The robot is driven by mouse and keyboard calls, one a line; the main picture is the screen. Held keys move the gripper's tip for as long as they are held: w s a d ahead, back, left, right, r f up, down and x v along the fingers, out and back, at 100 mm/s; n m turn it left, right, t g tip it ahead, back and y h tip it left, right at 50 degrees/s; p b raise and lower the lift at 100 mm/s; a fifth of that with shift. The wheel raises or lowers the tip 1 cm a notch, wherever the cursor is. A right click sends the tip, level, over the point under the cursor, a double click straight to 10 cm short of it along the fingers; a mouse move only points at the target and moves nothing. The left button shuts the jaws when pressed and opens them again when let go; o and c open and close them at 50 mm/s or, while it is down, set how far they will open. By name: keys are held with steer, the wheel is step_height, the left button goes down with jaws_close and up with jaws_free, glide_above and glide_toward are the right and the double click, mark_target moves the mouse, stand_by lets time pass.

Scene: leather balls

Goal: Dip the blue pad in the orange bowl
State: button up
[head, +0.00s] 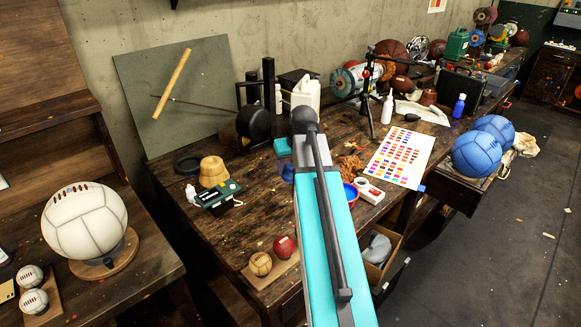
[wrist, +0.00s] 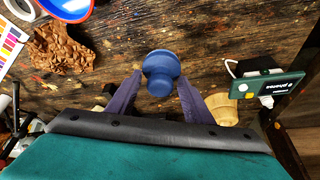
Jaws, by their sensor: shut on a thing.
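The blue pad (wrist: 160,68) is a round disc with a smaller round knob. In the wrist view it sits between the two dark purple fingers of my gripper (wrist: 161,80), which is shut on it. Its height above the wooden bench is hard to tell. A bowl (wrist: 66,12) with a red and blue surface is cut off at the top left of the wrist view, apart from the pad. The bowl (head: 350,195) also shows in part beside my arm in the head view. No plainly orange bowl can be made out. My arm mostly hides my gripper in the head view.
A brown crumpled lump (wrist: 58,50) lies near the bowl. A green device (head: 216,194) and a tan wooden form (head: 213,171) stand to the left. Small balls sit near the front edge.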

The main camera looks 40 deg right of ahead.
steer(key=shift+n, duration=0.3)
steer(key=shift+w+a+r+n+t+y, duration=0.1)
steer(key=shift+w+a+n+t+y, duration=0.2)
steer(key=shift+w+a+n+y, duration=0.25)
steer(key=shift+s+a+n, duration=0.15)
steer(key=shift+a+n, duration=0.05)
steer(key=shift+n, duration=0.05)
steer(key=s+d+m+p, duration=0.1)
steer(key=s+d+p, duration=0.1)
steer(key=s+d, duration=0.2)
steer(key=s+d+r+p, duration=0.1)
steer(key=s+d+p, duration=0.1)
steer(key=s+d, duration=0.3)
steer(key=s+d+r+m+t+p, duration=0.1)
steer(key=s+d+p, duration=0.2)
steer(key=d, duration=0.4)
steer(key=shift+s+d+m, duration=0.3)
steer(key=shift+s+d, duration=0.05)
steer(key=shift+s, duration=0.4)
steer(key=shift+f, duration=0.2)
steer(key=shift+f+b, duration=2.65)
steer(key=shift+f, duration=1.6)
steer(key=shift+r, duration=0.15)
